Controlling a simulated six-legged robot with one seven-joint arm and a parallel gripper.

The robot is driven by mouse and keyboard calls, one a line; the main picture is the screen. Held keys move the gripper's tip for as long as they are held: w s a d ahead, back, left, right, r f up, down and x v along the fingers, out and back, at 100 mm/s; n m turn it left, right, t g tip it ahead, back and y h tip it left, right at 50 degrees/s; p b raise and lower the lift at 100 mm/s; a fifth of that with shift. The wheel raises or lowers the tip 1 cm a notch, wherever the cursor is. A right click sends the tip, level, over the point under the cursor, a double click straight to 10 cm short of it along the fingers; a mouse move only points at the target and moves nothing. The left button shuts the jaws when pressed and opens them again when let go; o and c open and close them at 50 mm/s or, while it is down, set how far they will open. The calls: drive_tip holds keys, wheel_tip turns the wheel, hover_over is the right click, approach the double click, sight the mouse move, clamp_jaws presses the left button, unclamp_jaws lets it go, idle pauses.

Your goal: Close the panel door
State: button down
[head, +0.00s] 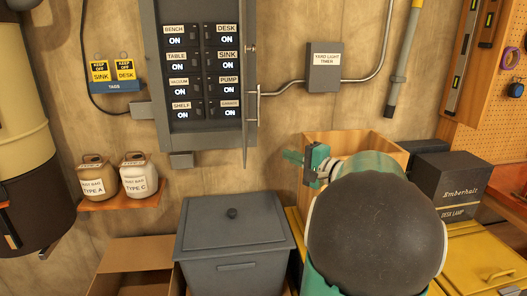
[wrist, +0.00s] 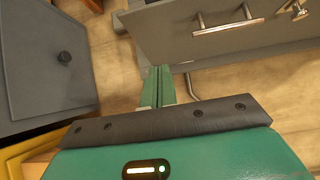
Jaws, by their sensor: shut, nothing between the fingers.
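The grey panel (head: 202,140) hangs on the wall with its front open, showing two columns of labelled switches marked ON. Its panel door (head: 251,80) stands swung out at the right side, seen almost edge-on, with a bar handle (head: 258,103) on its outer face. In the wrist view the door face (wrist: 180,40) fills the upper right, with the handle (wrist: 222,22) and a round knob (wrist: 299,11). My gripper (head: 289,156) is below and to the right of the door, apart from the handle. Its green fingers (wrist: 158,75) are shut and empty.
A lidded grey bin (head: 235,235) stands below the panel. A wooden crate (head: 340,140) is behind my arm, and black boxes (head: 450,185) are to the right.

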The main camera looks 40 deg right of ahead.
drive_tip(key=w+a, duration=0.3)
drive_tip(key=w, duration=0.8)
drive_tip(key=shift+a, duration=0.2)
drive_tip(key=shift+r, duration=0.1)
